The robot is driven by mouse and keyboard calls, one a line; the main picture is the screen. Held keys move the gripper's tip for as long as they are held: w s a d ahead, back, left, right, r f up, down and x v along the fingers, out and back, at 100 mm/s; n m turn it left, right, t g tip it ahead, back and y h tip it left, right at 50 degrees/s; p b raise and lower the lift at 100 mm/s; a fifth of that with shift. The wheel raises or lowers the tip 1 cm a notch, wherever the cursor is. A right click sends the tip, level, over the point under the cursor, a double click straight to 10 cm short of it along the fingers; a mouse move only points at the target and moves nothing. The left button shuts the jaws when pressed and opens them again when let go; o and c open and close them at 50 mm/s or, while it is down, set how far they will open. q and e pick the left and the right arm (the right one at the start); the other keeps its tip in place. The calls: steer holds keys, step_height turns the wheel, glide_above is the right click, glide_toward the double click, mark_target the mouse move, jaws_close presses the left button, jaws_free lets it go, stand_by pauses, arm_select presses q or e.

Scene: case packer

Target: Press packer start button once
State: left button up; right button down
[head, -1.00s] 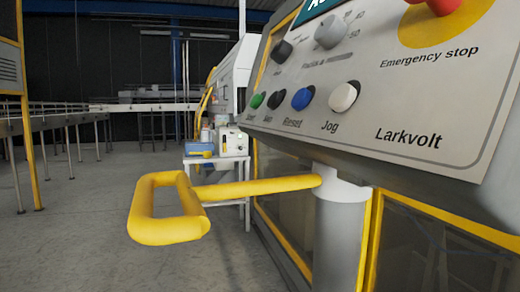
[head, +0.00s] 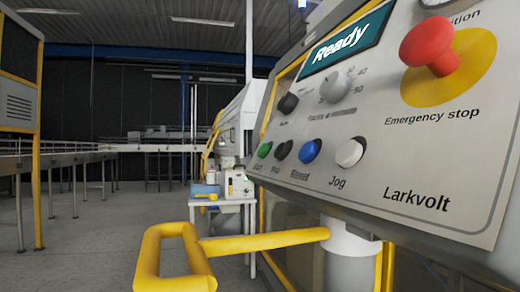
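The packer's control panel (head: 372,185) fills the right of the head view, tilted and close. Its green button (head: 265,150), with a small label that seems to read Start, is at the left end of the lower row. A black button (head: 282,151), a blue Reset button (head: 310,151) and a white Jog button (head: 349,153) follow to the right. The display (head: 342,47) reads "Ready". Neither of my grippers shows in this view.
A red emergency stop knob (head: 428,45) sits at the panel's upper right. A yellow handle (head: 215,250) sticks out to the left below the panel. A small table (head: 222,202) with items stands behind. Conveyors (head: 75,160) run along the left; the grey floor between is clear.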

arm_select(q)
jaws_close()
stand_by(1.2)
